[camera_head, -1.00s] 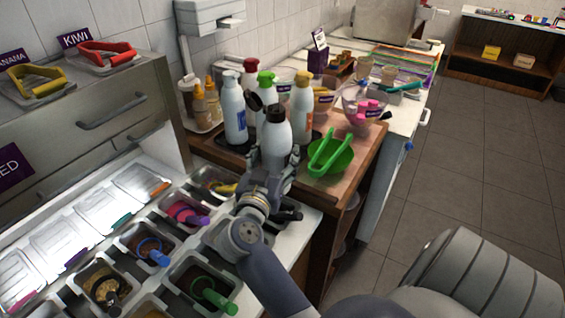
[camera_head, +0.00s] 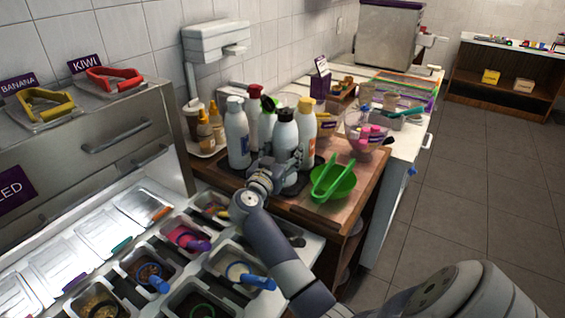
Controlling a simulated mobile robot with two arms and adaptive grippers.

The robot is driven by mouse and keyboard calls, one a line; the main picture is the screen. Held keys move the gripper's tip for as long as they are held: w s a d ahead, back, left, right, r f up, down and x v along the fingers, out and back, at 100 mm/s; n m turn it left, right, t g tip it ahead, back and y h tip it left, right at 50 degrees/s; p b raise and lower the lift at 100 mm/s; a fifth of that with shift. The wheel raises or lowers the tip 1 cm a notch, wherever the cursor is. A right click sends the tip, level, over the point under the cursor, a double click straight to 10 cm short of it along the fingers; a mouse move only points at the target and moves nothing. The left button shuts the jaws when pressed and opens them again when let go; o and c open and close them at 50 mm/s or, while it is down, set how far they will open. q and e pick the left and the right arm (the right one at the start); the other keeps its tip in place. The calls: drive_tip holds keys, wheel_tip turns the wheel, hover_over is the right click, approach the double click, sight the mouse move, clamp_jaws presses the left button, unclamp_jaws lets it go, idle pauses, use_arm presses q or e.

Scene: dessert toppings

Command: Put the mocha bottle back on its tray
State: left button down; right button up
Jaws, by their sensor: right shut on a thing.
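A white bottle with a dark cap (camera_head: 285,132), which I take to be the mocha bottle, stands upright in front of the other bottles. My right gripper (camera_head: 284,170) is shut on its lower part from the front. The dark tray (camera_head: 300,186) lies under the bottle group on the wooden counter. The held bottle is over the tray's front part; I cannot tell whether its base touches it. The gripper hides part of the base. My left gripper is not in view.
A green bowl with tongs (camera_head: 334,184) is close on the right. Topping tubs (camera_head: 190,240) are at the front left.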

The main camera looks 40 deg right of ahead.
sight(285, 159)
drive_tip(key=shift+w+d+f, duration=0.25)
drive_tip(key=shift+f, duration=0.3)
drive_tip(key=shift+w+d+f, duration=0.25)
drive_tip(key=shift+d+f, duration=0.05)
drive_tip(key=shift+f, duration=0.25)
drive_tip(key=shift+w+d+f, duration=0.25)
drive_tip(key=shift+f, duration=0.3)
drive_tip(key=shift+a, duration=0.1)
drive_tip(key=o, duration=1.1)
drive_tip(key=shift+s+f, duration=0.1)
drive_tip(key=shift+f, duration=0.2)
drive_tip(key=shift+c, duration=0.2)
drive_tip(key=b+v, duration=0.1)
drive_tip(key=v, duration=1.1)
